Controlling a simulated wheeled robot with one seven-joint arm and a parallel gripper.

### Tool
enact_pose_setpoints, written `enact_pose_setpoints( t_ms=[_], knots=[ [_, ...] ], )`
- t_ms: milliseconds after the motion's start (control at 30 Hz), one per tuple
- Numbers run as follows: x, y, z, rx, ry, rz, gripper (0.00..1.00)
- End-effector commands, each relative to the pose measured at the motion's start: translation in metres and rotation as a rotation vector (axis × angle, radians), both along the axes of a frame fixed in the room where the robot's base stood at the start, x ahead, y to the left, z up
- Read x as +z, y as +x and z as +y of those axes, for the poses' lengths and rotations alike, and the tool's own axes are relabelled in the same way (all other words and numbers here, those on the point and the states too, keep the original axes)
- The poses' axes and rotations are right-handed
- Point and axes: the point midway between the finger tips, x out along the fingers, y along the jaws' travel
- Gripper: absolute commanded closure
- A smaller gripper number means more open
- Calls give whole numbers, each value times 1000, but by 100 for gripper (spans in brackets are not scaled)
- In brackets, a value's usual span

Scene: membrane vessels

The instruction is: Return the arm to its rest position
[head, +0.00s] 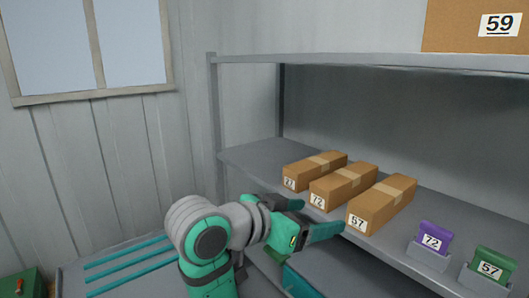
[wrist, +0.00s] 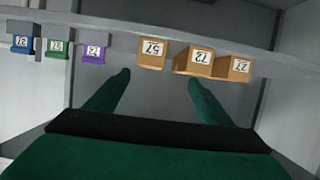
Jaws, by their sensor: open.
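My gripper (head: 321,216) is open and empty, in front of the shelf edge in the head view. Its fingers point toward the row of boxes. In the wrist view my gripper (wrist: 158,78) shows its two green fingers spread apart with nothing between them. My arm, green and grey, reaches in from the bottom of the head view and is bent at a grey joint. No held object shows in either view.
Three brown boxes stand on the middle shelf (head: 250,157): one marked 27 (head: 303,172), one 72 (head: 343,188), one 57 (head: 381,204). A purple tag (head: 433,237) and green tag (head: 494,264) stand right. A blue tag (wrist: 23,42) shows in the wrist view.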

Motion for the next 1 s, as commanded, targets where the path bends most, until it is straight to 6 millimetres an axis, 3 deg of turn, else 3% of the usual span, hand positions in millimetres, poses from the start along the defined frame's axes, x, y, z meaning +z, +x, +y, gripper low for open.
enact_pose_setpoints(
  t_ms=[467,733,1000],
  knots=[
    [-61,25,-2,93,-134,59,25],
    [-138,41,3,225,-260,112,25],
    [-224,37,12,379,-352,148,25]
  ],
)
